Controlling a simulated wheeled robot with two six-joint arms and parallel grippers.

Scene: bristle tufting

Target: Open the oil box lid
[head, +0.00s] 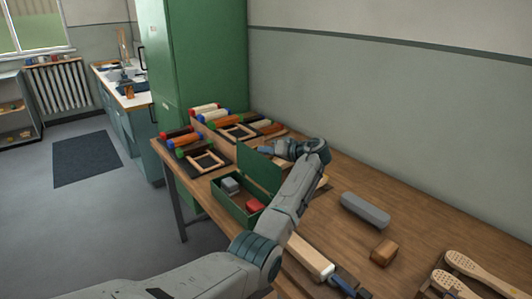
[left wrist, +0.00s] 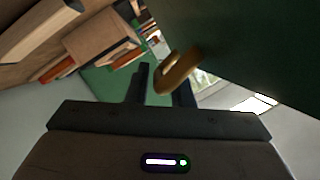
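The green oil box (head: 226,200) stands on the wooden bench with its lid (head: 262,170) raised roughly upright. A grey block and a red block show inside the box. My left gripper (head: 270,151) is at the upper edge of the raised lid, on its far side from the red block. In the left wrist view, the two dark fingers (left wrist: 160,88) are apart. A curved brass catch (left wrist: 178,72) on the dark green lid (left wrist: 260,50) lies close to the fingers; I cannot tell whether they touch it. My right gripper is not in view.
Wooden trays with coloured rolls (head: 205,110) stand at the back left of the bench. A grey block (head: 365,210), a brown block (head: 384,252) and wooden brush bodies (head: 480,270) lie to the right. A white-and-blue-ended tool (head: 312,258) lies near the front.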

